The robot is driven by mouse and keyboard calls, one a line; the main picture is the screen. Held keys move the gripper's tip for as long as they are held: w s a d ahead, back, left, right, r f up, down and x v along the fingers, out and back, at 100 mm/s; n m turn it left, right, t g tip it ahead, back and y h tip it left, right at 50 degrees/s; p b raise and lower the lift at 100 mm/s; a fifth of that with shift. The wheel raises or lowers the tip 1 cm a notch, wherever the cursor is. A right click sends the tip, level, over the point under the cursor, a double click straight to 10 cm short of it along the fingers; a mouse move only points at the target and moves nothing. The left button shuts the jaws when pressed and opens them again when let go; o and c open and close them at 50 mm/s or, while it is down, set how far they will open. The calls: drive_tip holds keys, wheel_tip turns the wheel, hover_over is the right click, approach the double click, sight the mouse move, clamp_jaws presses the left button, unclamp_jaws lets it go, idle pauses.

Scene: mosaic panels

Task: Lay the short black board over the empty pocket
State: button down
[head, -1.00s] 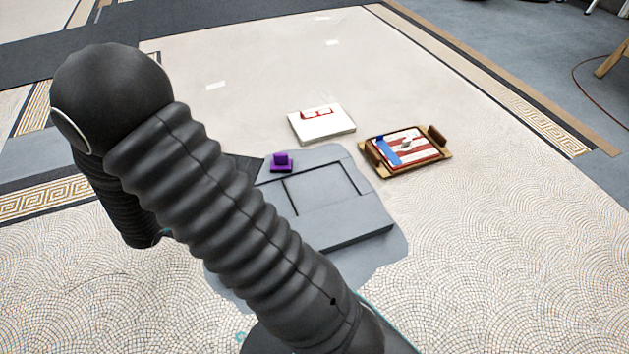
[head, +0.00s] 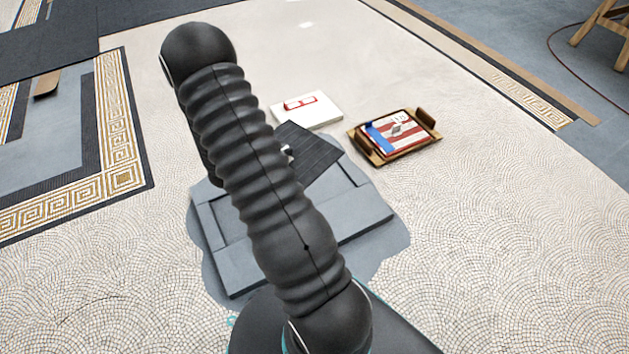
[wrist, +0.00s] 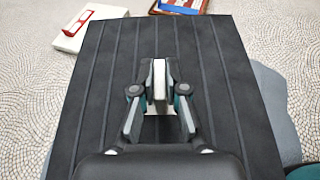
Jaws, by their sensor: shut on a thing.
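The black board (head: 316,160) is a dark, grooved, roughly rectangular plate. In the head view it sits at an angle over the far part of the grey slab (head: 365,208); I cannot tell whether it touches. In the wrist view the board (wrist: 225,120) fills most of the picture. My gripper (wrist: 160,88) is shut on a small pale upright grip near the board's middle. In the head view my gripper (head: 287,152) is mostly hidden behind my arm. The empty pocket cannot be made out clearly; the board and my arm cover much of the slab.
A white slab with a red mark (head: 318,116) lies just beyond the board. A brown wooden tray (head: 428,118) with a red, white and blue panel stands to the right. Pale mosaic floor is clear at right and front. A patterned border (head: 130,150) lies at left.

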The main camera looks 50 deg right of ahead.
drive_tip(key=s+d+f+m+g, duration=0.2)
drive_tip(key=s+d+f, duration=0.1)
drive_tip(key=s+d, duration=0.35)
drive_tip(key=s+d+f+m+g, duration=0.2)
drive_tip(key=s+d+f+g, duration=0.1)
drive_tip(key=s+d, duration=0.35)
drive_tip(key=shift+w+a+f+b, duration=0.2)
drive_tip(key=shift+w+f+b, duration=0.35)
drive_tip(key=shift+w+f, duration=2.3)
drive_tip(key=shift+w+a+f+b, duration=0.2)
drive_tip(key=shift+w+f+b, duration=0.3)
drive_tip(key=shift+w+f, duration=2.3)
drive_tip(key=shift+w+r, duration=0.1)
drive_tip(key=shift+w, duration=0.05)
drive_tip(key=shift+f, duration=0.35)
drive_tip(key=shift+f+b, duration=0.1)
drive_tip(key=shift+b, duration=0.2)
drive_tip(key=c, duration=1.2)
unclamp_jaws()
